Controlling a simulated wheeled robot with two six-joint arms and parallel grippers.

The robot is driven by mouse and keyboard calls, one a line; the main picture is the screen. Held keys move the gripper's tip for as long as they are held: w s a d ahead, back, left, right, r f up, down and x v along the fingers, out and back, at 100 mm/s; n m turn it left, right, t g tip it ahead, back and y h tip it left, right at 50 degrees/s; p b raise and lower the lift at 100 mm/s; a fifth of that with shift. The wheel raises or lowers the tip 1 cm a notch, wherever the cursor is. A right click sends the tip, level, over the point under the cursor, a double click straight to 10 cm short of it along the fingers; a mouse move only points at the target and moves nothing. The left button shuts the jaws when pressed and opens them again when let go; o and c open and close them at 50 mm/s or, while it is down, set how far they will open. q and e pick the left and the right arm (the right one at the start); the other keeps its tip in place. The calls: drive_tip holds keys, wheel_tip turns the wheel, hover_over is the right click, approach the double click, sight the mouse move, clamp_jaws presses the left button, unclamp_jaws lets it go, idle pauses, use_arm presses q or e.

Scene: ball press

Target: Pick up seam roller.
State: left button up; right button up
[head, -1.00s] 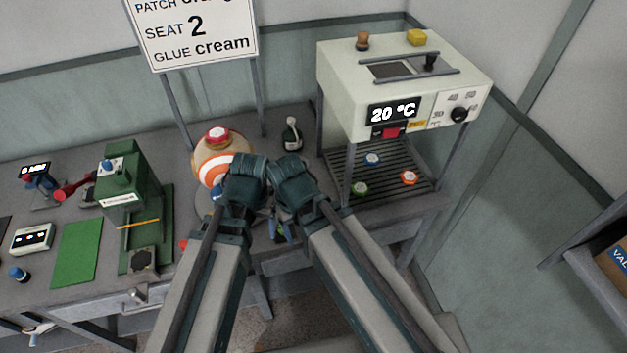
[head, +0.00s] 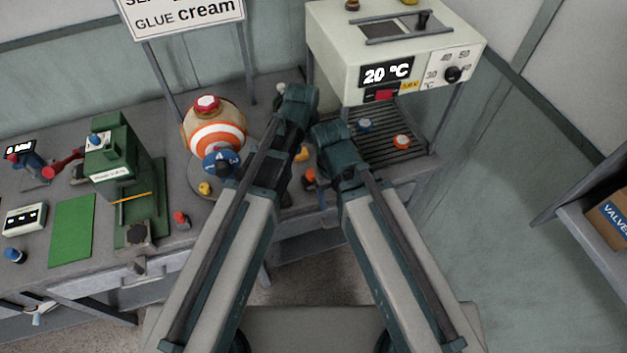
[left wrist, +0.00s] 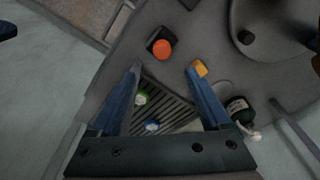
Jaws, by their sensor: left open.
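I cannot tell for sure which thing is the seam roller. In the left wrist view my left gripper (left wrist: 160,68) is open and nothing is held between its blue fingers. An orange-topped piece with a dark base (left wrist: 161,48) lies on the bench just beyond the fingertips; it also shows between my arms in the head view (head: 311,177). A small yellow piece (left wrist: 199,68) lies by the right fingertip. In the head view the left gripper's fingers are hidden behind my left arm. My right arm is in view beside it, but its jaws are hidden.
A striped ball (head: 217,135) sits on a round base left of my arms. A heater with a slatted rack (head: 385,150) stands at the right, with coloured tokens on it. A green press (head: 125,165) stands at the left. A dark green bottle (left wrist: 240,110) is right of the gripper.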

sight(312, 172)
use_arm(q)
drive_tip(key=f+b, duration=0.4)
drive_tip(key=f, duration=0.1)
drive_tip(key=w+f+b, duration=0.1)
drive_tip(key=f+b, duration=0.1)
drive_tip(key=shift+d+f+b, duration=0.2)
drive_tip(key=shift+f+b, duration=0.05)
drive_tip(key=shift+b, duration=0.05)
drive_tip(key=f+b, duration=0.5)
drive_tip(key=shift+w+f, duration=0.1)
drive_tip(key=shift+w, duration=0.3)
drive_tip(key=shift+c, duration=0.2)
clamp_jaws()
